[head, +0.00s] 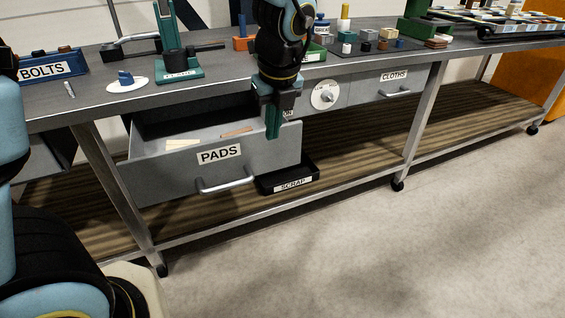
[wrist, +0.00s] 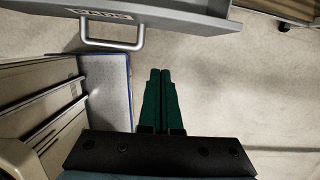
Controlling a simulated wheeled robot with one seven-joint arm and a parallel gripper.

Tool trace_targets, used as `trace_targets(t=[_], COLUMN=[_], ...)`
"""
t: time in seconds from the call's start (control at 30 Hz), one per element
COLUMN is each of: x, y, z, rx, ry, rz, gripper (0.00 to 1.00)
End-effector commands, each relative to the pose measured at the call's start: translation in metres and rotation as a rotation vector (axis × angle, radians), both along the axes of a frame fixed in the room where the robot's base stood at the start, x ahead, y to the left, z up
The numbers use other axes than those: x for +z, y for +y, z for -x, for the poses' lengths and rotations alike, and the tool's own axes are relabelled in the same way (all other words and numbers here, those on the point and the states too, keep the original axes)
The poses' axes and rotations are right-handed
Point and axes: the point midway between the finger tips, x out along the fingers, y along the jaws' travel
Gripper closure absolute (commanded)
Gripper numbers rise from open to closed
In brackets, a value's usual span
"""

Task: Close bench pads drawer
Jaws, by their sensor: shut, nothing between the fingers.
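The drawer labelled PADS (head: 165,170) hangs under the workbench and stands pulled out, with its inside showing. A few flat pieces, one pale and one brownish, lie in it. Its silver bar handle (head: 225,184) is on the lower front. In the wrist view the drawer front (wrist: 190,15) and handle (wrist: 112,45) cross the top. My gripper (head: 272,136) has green fingers pressed together and empty. In the head view it overlaps the right end of the drawer front. In the wrist view the fingertips (wrist: 160,72) point toward the drawer front, apart from it, right of the handle.
A black SCRAP tray (head: 288,180) sits below the drawer's right end. The CLOTHS drawer (head: 385,87) is further right, beside a round white dial (head: 325,96). The benchtop (head: 220,62) holds the BOLTS bin (head: 50,67) and tools. The floor (head: 430,230) in front is clear.

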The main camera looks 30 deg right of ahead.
Motion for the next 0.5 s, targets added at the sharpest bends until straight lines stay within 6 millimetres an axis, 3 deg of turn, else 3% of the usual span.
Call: trace_targets(t=[0.17, 0.5], x=[-0.009, -0.072], y=[-0.005, -0.006], z=[0.002, -0.013], rx=[-0.051, -0.046], ry=[-0.004, -0.003], rz=[-0.011, -0.014], gripper=[1.00, 1.00])
